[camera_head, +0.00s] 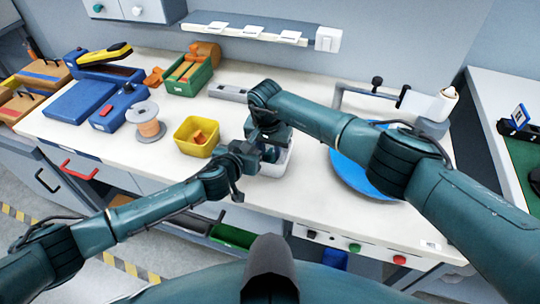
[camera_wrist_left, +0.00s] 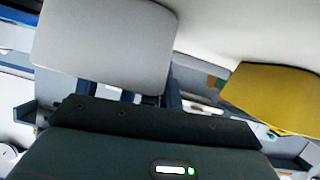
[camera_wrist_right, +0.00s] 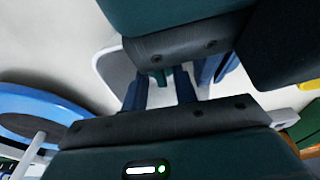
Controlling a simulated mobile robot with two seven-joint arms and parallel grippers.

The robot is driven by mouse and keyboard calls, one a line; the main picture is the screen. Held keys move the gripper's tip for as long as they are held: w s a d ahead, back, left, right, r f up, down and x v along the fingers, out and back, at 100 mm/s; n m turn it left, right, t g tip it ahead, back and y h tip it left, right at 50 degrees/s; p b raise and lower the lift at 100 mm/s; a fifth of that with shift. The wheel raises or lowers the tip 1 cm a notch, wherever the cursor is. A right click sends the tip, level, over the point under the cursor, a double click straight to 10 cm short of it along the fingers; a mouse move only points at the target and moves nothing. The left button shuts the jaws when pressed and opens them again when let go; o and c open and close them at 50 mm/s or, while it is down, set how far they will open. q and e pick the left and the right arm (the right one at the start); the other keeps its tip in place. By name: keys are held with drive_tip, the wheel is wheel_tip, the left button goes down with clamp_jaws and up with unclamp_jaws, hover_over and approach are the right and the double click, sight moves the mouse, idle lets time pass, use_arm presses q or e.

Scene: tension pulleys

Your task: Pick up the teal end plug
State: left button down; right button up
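A white bin (camera_head: 284,166) stands near the front middle of the bench; it also shows in the right wrist view (camera_wrist_right: 107,68). My right gripper (camera_head: 270,151) points down over it. Its two blue fingers (camera_wrist_right: 160,92) are apart. A small teal piece (camera_wrist_right: 159,77) shows just beyond them, probably the teal end plug, partly hidden by the grippers. My left gripper (camera_head: 246,158) is at the bin's left side, close to my right gripper. Its fingers (camera_wrist_left: 148,96) are apart, with their tips hidden behind a pale panel (camera_wrist_left: 100,45), likely the bin's wall.
A yellow bin (camera_head: 190,147) with orange parts stands left of the white bin. A spool (camera_head: 148,124), blue boxes and a green bin (camera_head: 188,84) lie farther left. A blue disc (camera_head: 345,172) lies to the right. The two grippers leave little room between them.

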clamp_jaws()
wheel_tip(320, 180, up, 10)
idle(0.7)
drive_tip(key=shift+r, duration=0.1)
wheel_tip(320, 180, up, 8)
hover_over(270, 151)
drive_tip(key=shift+r, duration=0.2)
idle(1.1)
use_arm(q)
drive_tip(key=c, duration=2.1)
unclamp_jaws()
drive_tip(key=o, duration=0.5)
drive_tip(key=shift+o, duration=0.2)
